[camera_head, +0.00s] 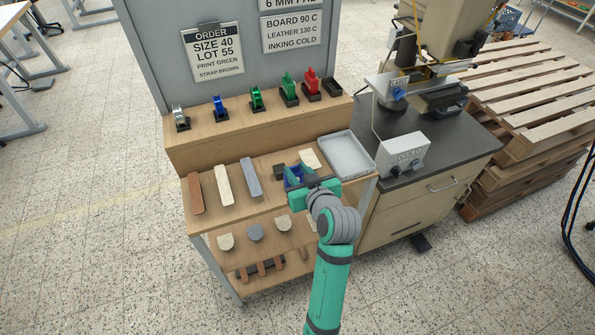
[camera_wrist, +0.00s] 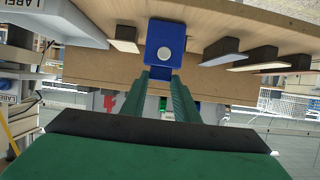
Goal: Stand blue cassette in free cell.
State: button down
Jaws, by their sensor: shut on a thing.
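In the wrist view the blue cassette (camera_wrist: 166,40), with a pale round spot, sits at the tips of my gripper's fingers (camera_wrist: 169,78). A black holder cell (camera_head: 332,86) at the right end of the raised ledge looks empty. To its left, cells hold a red cassette (camera_head: 311,80), green cassettes (camera_head: 288,85) (camera_head: 256,97), another blue cassette (camera_head: 220,110) and a silvery one (camera_head: 180,117). Whether the held cassette touches the shelf is unclear.
A grey tray (camera_head: 346,154) lies right of my gripper. A dark block (camera_head: 279,170) and a pale piece (camera_head: 310,159) are close by. Brown, cream and grey strips (camera_head: 223,184) lie to the left. A sign board (camera_head: 212,51) rises behind the ledge; a press (camera_head: 430,80) stands right.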

jog(key=shift+f, duration=0.1)
jog(key=c, duration=1.4)
grip_release()
